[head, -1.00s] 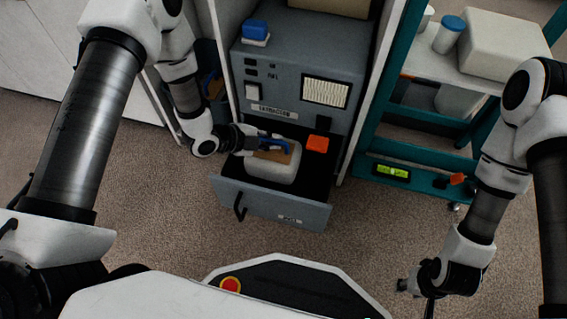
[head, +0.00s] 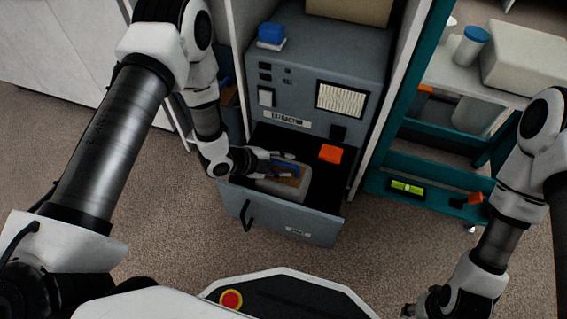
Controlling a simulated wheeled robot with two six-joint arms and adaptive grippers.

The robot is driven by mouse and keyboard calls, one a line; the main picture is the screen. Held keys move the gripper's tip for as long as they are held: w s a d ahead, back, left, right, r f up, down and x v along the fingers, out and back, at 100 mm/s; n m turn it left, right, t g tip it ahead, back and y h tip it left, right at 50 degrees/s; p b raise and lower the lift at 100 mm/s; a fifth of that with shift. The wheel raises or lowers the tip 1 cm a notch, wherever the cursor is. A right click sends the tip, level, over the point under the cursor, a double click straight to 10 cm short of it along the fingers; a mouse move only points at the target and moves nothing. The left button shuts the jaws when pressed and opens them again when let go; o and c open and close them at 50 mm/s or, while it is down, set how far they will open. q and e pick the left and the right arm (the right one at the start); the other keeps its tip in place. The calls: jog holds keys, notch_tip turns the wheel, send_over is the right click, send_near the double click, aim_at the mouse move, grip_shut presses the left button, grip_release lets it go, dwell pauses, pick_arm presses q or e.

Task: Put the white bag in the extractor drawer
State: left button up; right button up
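The white bag (head: 295,189), a rounded white pack with a tan top and a blue part on it, is inside the open drawer (head: 290,225) of the grey extractor (head: 330,65). It sits toward the drawer's left and front, behind the drawer front. My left gripper (head: 286,164) is over the bag's top, with its fingers apart around the blue part. Whether they touch it is hard to tell. My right gripper (head: 412,309) is low at the right, partly cut off by the picture's bottom edge, away from the drawer.
An orange block (head: 330,153) lies at the drawer's back right. A blue-topped item (head: 271,35) stands on the extractor. A teal cart (head: 430,170) with a white box (head: 525,60) and a blue-lidded jar (head: 471,46) stands to the right. The floor before the drawer is clear.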

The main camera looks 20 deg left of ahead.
pick_arm(q)
jog(key=shift+r, duration=0.1)
jog(key=shift+s+a+r, duration=0.1)
jog(key=shift+r, duration=0.15)
jog(key=p+v, duration=0.6)
jog(key=v, duration=0.5)
jog(key=shift+s+a, duration=0.15)
jog(key=shift+s, duration=0.1)
jog(key=shift+r, duration=0.1)
jog(key=shift+r, duration=0.1)
